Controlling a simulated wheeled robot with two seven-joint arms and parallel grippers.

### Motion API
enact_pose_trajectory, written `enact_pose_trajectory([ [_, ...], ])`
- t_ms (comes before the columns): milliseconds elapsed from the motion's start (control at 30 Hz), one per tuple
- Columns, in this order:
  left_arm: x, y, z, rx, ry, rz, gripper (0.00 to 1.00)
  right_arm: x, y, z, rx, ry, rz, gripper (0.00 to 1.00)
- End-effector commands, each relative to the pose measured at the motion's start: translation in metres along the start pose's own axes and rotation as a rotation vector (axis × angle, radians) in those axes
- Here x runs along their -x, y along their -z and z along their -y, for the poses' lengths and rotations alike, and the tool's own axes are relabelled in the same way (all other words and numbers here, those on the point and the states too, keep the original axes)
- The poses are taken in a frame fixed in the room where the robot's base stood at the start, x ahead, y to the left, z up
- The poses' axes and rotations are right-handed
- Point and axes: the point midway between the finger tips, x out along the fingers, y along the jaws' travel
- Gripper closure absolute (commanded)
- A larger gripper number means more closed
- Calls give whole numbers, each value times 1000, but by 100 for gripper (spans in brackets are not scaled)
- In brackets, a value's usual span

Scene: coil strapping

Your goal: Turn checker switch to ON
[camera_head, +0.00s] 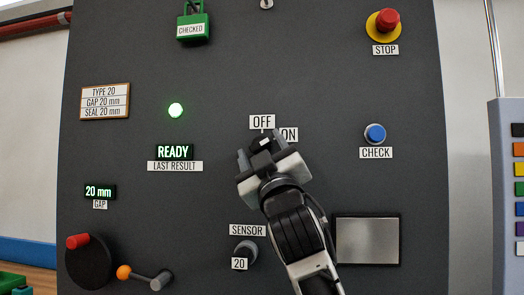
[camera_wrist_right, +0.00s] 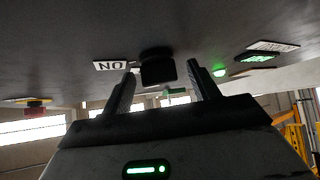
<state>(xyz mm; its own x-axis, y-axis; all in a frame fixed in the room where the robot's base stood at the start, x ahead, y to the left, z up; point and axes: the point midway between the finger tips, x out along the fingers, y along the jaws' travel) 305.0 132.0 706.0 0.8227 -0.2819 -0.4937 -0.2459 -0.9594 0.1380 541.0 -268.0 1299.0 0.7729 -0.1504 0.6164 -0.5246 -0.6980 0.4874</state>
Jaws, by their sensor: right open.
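The checker switch (camera_head: 262,141) is a black knob on the dark panel, below the OFF label (camera_head: 262,121) and left of the ON label (camera_head: 288,134). My right gripper (camera_head: 261,154) is in front of it and partly hides it. In the right wrist view the black knob (camera_wrist_right: 157,67) shows between the two fingertips of the open right gripper (camera_wrist_right: 161,82), with a gap visible at each side. I cannot tell surely which label the knob points to. The ON label (camera_wrist_right: 110,65) lies left of the knob there. My left gripper is not in view.
A blue CHECK button (camera_head: 375,134) is to the right and a red STOP button (camera_head: 387,20) above it. The sensor knob (camera_head: 245,252) and a grey plate (camera_head: 367,240) are below. A green READY display (camera_head: 173,152) and a lit green lamp (camera_head: 176,110) are left.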

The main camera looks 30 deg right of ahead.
Motion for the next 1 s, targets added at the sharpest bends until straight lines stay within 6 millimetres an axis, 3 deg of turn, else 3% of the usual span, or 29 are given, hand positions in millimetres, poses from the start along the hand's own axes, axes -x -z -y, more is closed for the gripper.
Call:
enact_pose_trajectory([
  [267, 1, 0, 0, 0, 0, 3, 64, -4, 4, -4, 0, -2, -2, 40],
  [433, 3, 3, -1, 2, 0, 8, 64, -20, 21, -17, -1, -4, -3, 40],
  [767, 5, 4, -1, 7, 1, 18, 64, -18, 94, -56, -4, -4, -7, 40],
  [1000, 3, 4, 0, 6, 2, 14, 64, 9, 139, -74, -3, -2, -6, 40],
])
